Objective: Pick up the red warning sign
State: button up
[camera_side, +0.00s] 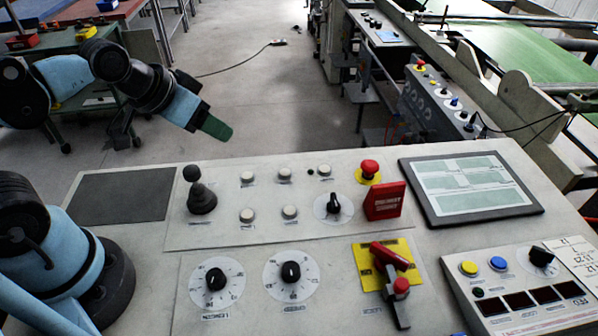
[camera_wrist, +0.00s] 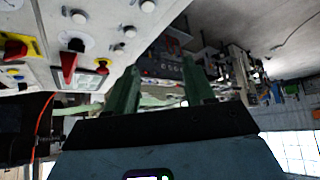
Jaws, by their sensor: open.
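The red warning sign (camera_side: 385,201) is a small upright board with pale lettering. It stands on the light grey control panel, just below the red emergency button in the side view. In the wrist view the sign (camera_wrist: 69,66) appears as a red shape at the upper left, seen at a steep angle. My gripper (camera_side: 214,128) is in the air above and behind the panel's far edge, well left of the sign. Its two green fingers in the wrist view (camera_wrist: 160,66) are apart with nothing between them. One finger hides the other in the side view.
A red emergency button (camera_side: 370,170), a black joystick (camera_side: 202,197) and a rotary knob (camera_side: 334,206) stand near the sign. A red lever switch (camera_side: 392,258) on a yellow plate sits below it. A tablet-like screen (camera_side: 470,187) lies to its right. The dark mat (camera_side: 122,195) is bare.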

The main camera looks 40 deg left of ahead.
jog(key=w+d+f+m+t+h, duration=0.15)
jog(key=w+d+m+h, duration=0.4)
jog(key=d, duration=0.55)
jog(key=m+h, duration=0.3)
send_near(388, 184)
jog(key=shift+x, duration=5.15)
jog(key=shift+f, duration=0.1)
grip_shut()
jog(key=shift+s, duration=0.1)
